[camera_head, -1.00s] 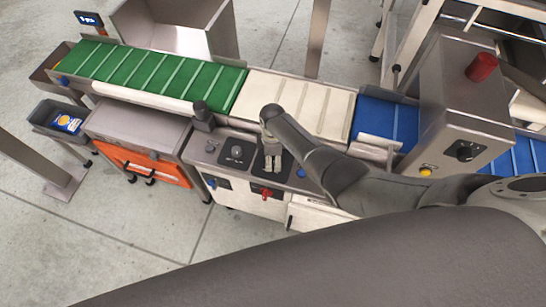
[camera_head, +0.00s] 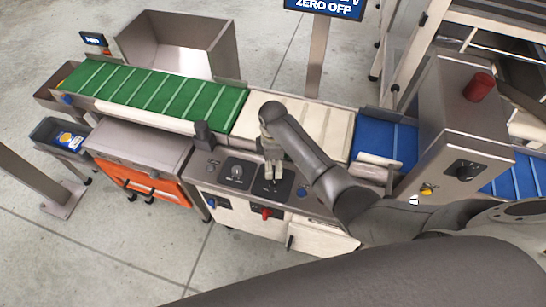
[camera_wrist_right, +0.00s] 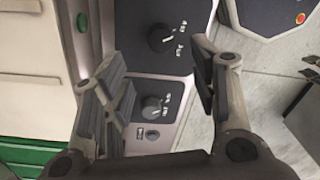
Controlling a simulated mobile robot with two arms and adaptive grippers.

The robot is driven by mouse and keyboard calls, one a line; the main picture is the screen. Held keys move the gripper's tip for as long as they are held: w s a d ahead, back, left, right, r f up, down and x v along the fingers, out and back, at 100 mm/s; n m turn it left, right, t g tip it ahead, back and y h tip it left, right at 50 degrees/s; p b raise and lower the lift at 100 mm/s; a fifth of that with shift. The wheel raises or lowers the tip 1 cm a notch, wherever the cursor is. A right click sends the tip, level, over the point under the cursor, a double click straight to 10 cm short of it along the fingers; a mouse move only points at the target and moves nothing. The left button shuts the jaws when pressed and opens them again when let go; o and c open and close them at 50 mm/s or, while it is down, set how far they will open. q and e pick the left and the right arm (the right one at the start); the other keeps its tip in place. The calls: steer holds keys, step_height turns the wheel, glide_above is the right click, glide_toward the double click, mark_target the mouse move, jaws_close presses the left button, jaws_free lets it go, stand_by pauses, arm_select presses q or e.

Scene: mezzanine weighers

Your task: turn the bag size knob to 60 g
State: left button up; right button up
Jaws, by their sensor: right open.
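Two dark round knobs with white marks around them show in the right wrist view: an upper knob (camera_wrist_right: 162,38) and a lower knob (camera_wrist_right: 154,105). Their labels are too small to read, so I cannot tell which sets bag size. In the head view one knob (camera_head: 237,171) sits on a black plate on the grey control panel (camera_head: 207,163). My right gripper (camera_head: 271,172) is over the plate to its right and hides part of it. In the right wrist view my right gripper (camera_wrist_right: 163,78) is open and empty, its fingers either side of the knob area. My left gripper is out of view.
A green belt (camera_head: 160,95), a cream belt (camera_head: 318,122) and a blue belt (camera_head: 385,140) run behind the panel. A red knob (camera_head: 266,213) is on the panel's front face. A grey cabinet with a red beacon (camera_head: 479,87) stands to the right.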

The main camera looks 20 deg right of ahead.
step_height(320, 180, up, 4)
steer(key=shift+f, duration=0.25)
steer(key=shift+f, duration=0.1)
stand_by(0.4)
